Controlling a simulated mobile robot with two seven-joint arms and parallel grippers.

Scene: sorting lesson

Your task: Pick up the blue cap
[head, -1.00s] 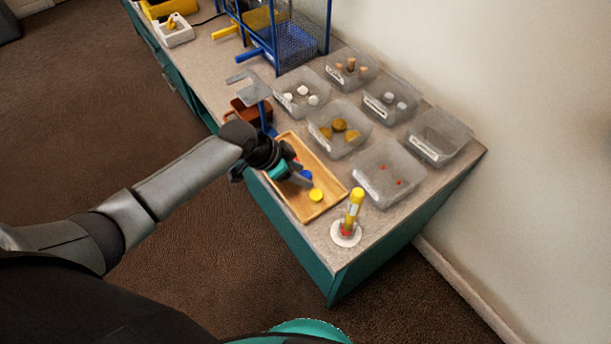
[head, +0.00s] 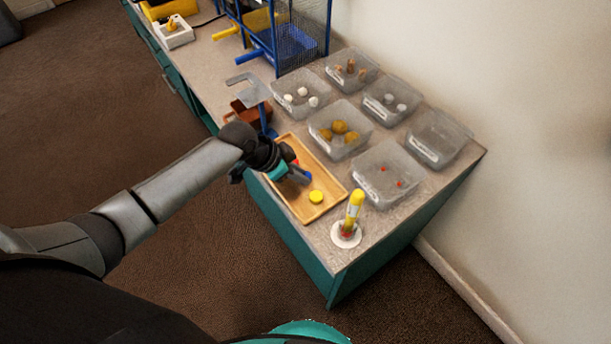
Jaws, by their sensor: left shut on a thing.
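The blue cap (head: 308,177) shows as a small blue patch at the fingertips of my left gripper (head: 303,177). The gripper is shut on the cap, over the wooden tray (head: 317,213). The fingers hide much of the cap, and I cannot tell whether it touches the tray floor. A yellow cap (head: 316,196) lies in the tray just in front of the gripper. A small red thing (head: 295,161) shows behind the fingers, mostly hidden. My right gripper is not in view.
Several clear bins stand right of the tray; the nearest bin (head: 386,175) holds small red pieces.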

